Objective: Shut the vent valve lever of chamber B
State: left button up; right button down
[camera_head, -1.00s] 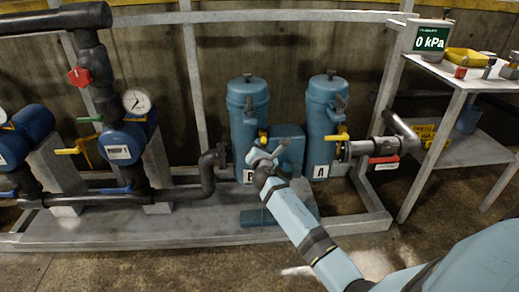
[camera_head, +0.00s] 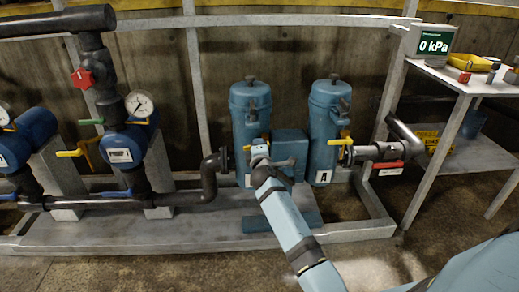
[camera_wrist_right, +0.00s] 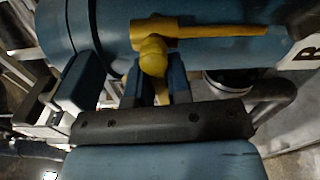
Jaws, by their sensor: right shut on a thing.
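Chamber B (camera_head: 250,108) is the left of two blue upright cylinders on the skid. A yellow lever (camera_head: 264,137) is at its front, partly hidden by my right gripper (camera_head: 260,152). In the right wrist view, the yellow lever (camera_wrist_right: 215,31) lies along the blue cylinder, with its rounded end (camera_wrist_right: 153,57) at my right gripper (camera_wrist_right: 157,82). The gripper's fingers stand on either side of a yellow part below that end, shut on it. A B label (camera_wrist_right: 308,53) shows at the right edge of that view. My left gripper is out of view.
Chamber A (camera_head: 328,115) stands to the right, with its own yellow lever (camera_head: 340,141) and a red-handled pipe (camera_head: 388,165). A dark bent pipe (camera_head: 208,175) is close on the left. A display (camera_head: 433,42) reads 0 kPa above a side shelf.

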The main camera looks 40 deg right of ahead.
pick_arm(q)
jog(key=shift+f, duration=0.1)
pick_arm(e)
jog(key=shift+r+m, duration=0.1)
jog(key=shift+m, duration=0.5)
jog(key=c, duration=1.1)
grip_release()
jog(key=shift+o, duration=0.2)
